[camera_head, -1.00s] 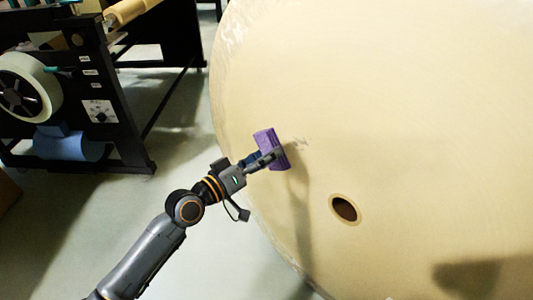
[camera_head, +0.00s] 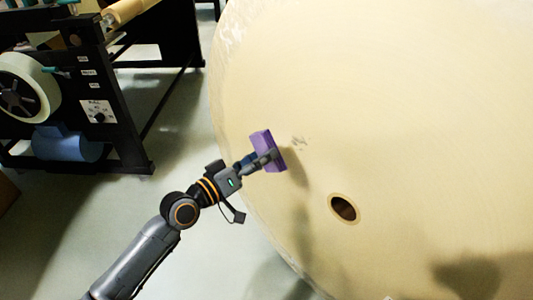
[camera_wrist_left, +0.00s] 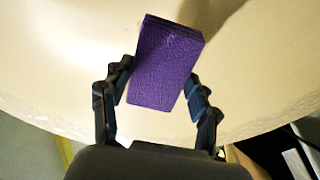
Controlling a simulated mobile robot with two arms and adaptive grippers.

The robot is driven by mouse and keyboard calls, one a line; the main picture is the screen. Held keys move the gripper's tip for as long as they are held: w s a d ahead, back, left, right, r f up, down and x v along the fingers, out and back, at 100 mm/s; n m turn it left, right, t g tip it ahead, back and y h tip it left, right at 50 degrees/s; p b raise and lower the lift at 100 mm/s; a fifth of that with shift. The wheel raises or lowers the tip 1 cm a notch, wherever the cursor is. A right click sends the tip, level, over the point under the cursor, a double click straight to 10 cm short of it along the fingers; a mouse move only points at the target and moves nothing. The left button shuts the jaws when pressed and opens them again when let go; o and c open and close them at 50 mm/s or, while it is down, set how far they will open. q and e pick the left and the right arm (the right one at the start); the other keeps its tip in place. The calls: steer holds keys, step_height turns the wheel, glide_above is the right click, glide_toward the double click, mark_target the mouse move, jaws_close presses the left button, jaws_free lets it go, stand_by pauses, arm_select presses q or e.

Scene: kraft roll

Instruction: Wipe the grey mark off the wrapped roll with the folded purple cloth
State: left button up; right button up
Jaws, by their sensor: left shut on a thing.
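The wrapped roll (camera_head: 400,100) is a huge tan cylinder end filling the right of the head view, with a dark core hole low in its face. The grey mark (camera_head: 299,141) is a small smudge on its face, just right of the cloth. My left gripper (camera_head: 262,160) is shut on the folded purple cloth (camera_head: 264,143), in front of the roll's left part. In the left wrist view the cloth (camera_wrist_left: 165,62) sits between both fingers, with the roll (camera_wrist_left: 60,60) behind it. I cannot tell whether the cloth touches the roll. My right gripper is not in view.
A black machine frame (camera_head: 125,120) with a pale reel (camera_head: 40,90) and a blue cylinder (camera_head: 65,145) stands at the left. Grey floor (camera_head: 100,215) lies open between it and the roll. Dark shadows fall on the roll's lower right.

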mark_target(314, 150)
arm_select(q)
steer(key=shift+x, duration=2.75)
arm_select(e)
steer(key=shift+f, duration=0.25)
arm_select(q)
steer(key=shift+b+x, duration=0.45)
steer(key=shift+x, duration=0.6)
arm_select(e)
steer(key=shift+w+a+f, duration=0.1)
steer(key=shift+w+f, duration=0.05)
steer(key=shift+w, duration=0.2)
arm_select(q)
steer(key=shift+s+d+r+p, duration=0.15)
steer(key=shift+s+d+p, duration=0.6)
steer(key=shift+p, duration=0.35)
steer(key=shift+s+d+p, duration=0.45)
steer(key=shift+s, duration=0.15)
steer(key=shift+s+d+p, duration=0.45)
steer(key=shift+d+p, duration=0.05)
steer(key=shift+d, duration=0.05)
steer(key=shift+s+d+p, duration=0.65)
steer(key=shift+d+p, duration=0.05)
steer(key=shift+d, duration=0.05)
steer(key=shift+s+d, duration=0.15)
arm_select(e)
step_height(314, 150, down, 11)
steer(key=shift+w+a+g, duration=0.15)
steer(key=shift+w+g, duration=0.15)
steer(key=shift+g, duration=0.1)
